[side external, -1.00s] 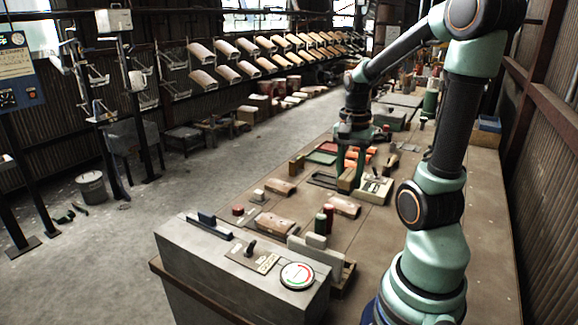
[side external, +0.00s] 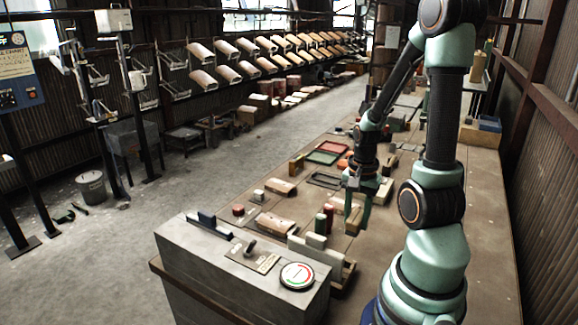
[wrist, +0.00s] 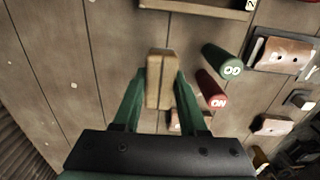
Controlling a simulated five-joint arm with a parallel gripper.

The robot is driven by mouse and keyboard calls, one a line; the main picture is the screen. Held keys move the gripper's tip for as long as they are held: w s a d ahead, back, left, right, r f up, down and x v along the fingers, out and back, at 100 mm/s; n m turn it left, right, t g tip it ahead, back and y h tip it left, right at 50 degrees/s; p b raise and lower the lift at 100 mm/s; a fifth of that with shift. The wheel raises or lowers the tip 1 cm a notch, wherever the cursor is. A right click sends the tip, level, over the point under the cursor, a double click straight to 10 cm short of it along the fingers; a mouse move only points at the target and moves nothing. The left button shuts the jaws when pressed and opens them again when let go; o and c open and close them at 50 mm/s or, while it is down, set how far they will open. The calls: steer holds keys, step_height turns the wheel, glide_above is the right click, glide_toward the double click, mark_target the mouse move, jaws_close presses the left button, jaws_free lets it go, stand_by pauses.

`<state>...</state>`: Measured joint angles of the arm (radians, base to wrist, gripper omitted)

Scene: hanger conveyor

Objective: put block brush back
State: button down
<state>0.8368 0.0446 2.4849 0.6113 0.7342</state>
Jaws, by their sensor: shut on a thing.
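The block brush (wrist: 160,80) is a tan wooden block with a darker side face. My gripper (wrist: 158,92) is shut on it, one green finger on each side, in the wrist view. In the side external view, my gripper (side external: 356,212) points down over the bench, right of a green cylinder and a red cylinder. The brush (side external: 353,220) shows small between the fingers there. Whether it touches the bench is unclear.
The green cylinder (wrist: 222,62) and red cylinder (wrist: 211,89) stand close to the right of the brush in the wrist view. A wooden tray edge (wrist: 195,7) lies at the top. Leather pieces (side external: 273,227) lie left. Bare bench (side external: 440,265) lies nearby at right.

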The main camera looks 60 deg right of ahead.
steer(key=shift+f, duration=3.15)
steer(key=shift+c, duration=1.9)
jaws_free()
steer(key=shift+r, duration=0.1)
steer(key=shift+r, duration=6)
